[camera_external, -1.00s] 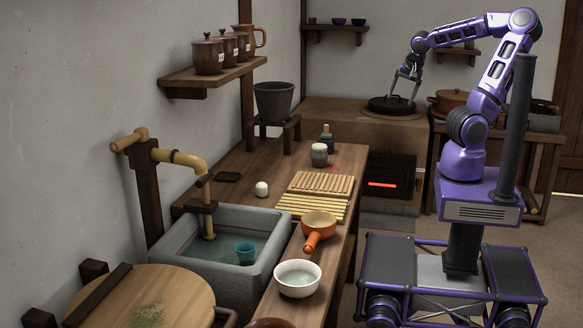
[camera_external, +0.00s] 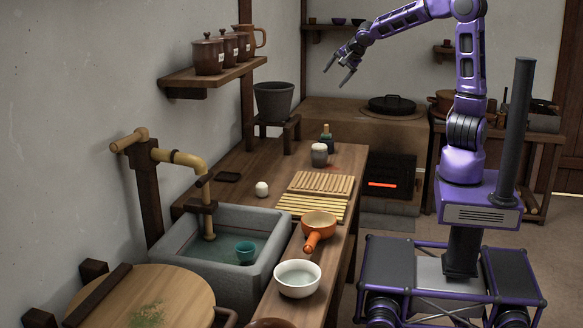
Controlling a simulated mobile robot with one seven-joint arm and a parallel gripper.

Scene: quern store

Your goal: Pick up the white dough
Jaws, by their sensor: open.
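A small round white lump, which looks like the white dough (camera_external: 262,189), sits on the wooden counter (camera_external: 236,163) just behind the stone sink. My gripper (camera_external: 335,78) is open and empty. It is raised in the air above the far end of the counter, well above and to the right of the white lump, with its fingers pointing down and left.
Near the white lump are slatted bamboo mats (camera_external: 316,207), a grey jar (camera_external: 319,154) and a dark small tray (camera_external: 228,177). An orange pan (camera_external: 318,228) and a white bowl (camera_external: 298,278) stand nearer. The stone sink (camera_external: 190,228) holds a teal cup (camera_external: 245,252). A shelf (camera_external: 212,75) overhangs the left.

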